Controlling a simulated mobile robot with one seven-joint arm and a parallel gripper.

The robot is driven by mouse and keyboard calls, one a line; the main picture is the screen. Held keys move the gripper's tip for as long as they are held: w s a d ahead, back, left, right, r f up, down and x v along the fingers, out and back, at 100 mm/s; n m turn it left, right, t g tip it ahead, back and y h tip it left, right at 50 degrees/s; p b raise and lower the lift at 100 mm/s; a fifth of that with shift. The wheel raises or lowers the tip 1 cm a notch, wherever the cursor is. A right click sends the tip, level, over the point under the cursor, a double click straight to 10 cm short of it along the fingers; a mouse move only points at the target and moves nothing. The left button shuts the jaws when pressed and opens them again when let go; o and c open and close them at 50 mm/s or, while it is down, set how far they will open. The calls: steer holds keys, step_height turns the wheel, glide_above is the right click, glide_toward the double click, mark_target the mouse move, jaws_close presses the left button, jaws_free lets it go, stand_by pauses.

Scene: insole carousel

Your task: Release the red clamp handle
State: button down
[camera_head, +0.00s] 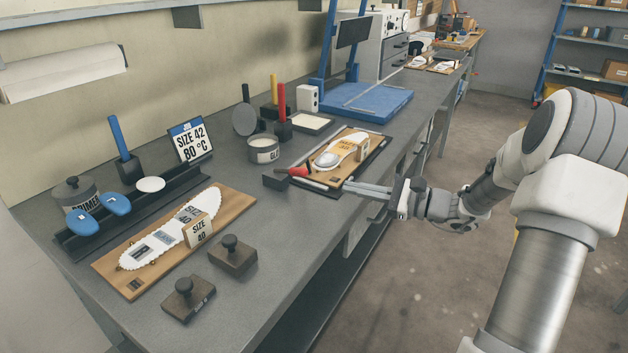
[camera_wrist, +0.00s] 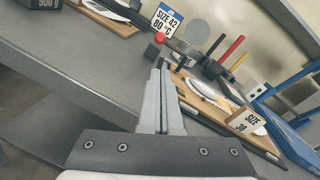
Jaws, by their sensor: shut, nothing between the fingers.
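The red clamp handle (camera_head: 299,171) sits at the near left corner of the wooden board with the SIZE 38 block, beside a dark clamp block (camera_head: 275,182). In the wrist view its red end (camera_wrist: 160,38) shows just beyond the fingertips. My gripper (camera_head: 347,186) is shut and empty, low over the table's front edge, to the right of the handle and pointing toward it. In the wrist view the long fingers (camera_wrist: 160,66) lie together. A gap shows between fingertips and handle in the head view; whether they touch is unclear in the wrist view.
The SIZE 38 board (camera_head: 325,180) with an insole lies right behind the fingers. A glue pot (camera_head: 263,149) and upright red-handled tool (camera_head: 282,105) stand behind the handle. A blue press (camera_head: 365,100) stands farther back. Grey table (camera_head: 285,235) is clear in front.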

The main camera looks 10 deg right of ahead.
mark_target(298, 172)
steer(key=b+x, duration=0.2)
steer(key=x, duration=0.8)
steer(key=shift+b, duration=0.3)
steer(key=shift+r+p, duration=0.15)
steer(key=shift+p, duration=0.15)
steer(key=shift+r+p, duration=0.15)
steer(key=shift+p, duration=0.2)
steer(key=shift+h, duration=0.3)
